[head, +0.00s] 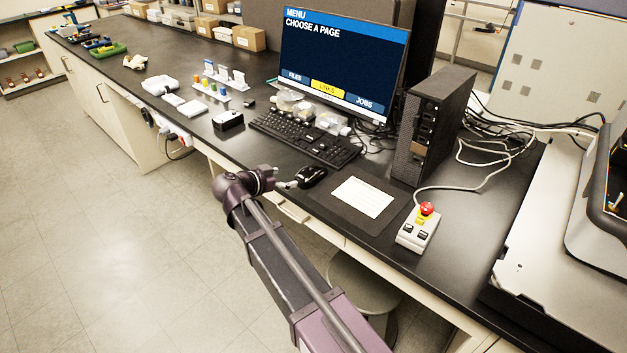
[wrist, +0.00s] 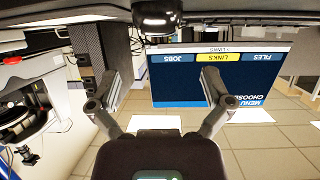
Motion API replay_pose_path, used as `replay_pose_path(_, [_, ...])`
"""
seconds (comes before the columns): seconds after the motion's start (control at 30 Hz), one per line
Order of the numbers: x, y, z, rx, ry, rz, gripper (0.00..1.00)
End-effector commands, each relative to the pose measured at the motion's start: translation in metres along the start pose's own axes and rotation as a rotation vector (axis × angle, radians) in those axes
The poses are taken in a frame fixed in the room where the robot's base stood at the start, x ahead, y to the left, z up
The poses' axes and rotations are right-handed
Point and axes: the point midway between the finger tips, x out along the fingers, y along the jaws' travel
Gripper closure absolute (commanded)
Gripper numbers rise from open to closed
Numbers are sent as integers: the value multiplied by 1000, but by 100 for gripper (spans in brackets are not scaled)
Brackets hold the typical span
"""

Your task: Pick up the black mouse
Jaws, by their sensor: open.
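The black mouse (head: 311,176) sits on the left end of the dark mat, in front of the keyboard. In the wrist view, which is upside down, the mouse (wrist: 156,20) shows at the top middle, ahead of and apart from the fingers. My gripper (head: 284,183) is just left of the mouse at the bench's front edge in the head view. In the wrist view my gripper (wrist: 159,84) has its two fingers spread wide with nothing between them. The head view does not show clearly whether a finger touches the mouse.
A black keyboard (head: 305,138) lies behind the mouse, before a monitor (head: 340,60). A white card (head: 363,197) lies on the mat (head: 340,212) to the right. Further right are a control box with a red button (head: 418,229) and a computer tower (head: 432,125). A small black box (head: 228,120) stands left.

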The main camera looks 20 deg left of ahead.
Motion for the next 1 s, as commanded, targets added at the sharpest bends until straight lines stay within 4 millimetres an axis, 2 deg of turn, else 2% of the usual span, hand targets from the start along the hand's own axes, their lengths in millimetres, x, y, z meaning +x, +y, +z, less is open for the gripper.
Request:
replay_pose_path(0.1, [21,0,3,2,0,1,0])
replay_pose_path(0.33, [48,0,2,0,0,0,0])
replay_pose_path(0.87, [55,0,1,0,0,-1,0])
replay_pose_path(1.0, [65,1,3,0,0,-1,0])
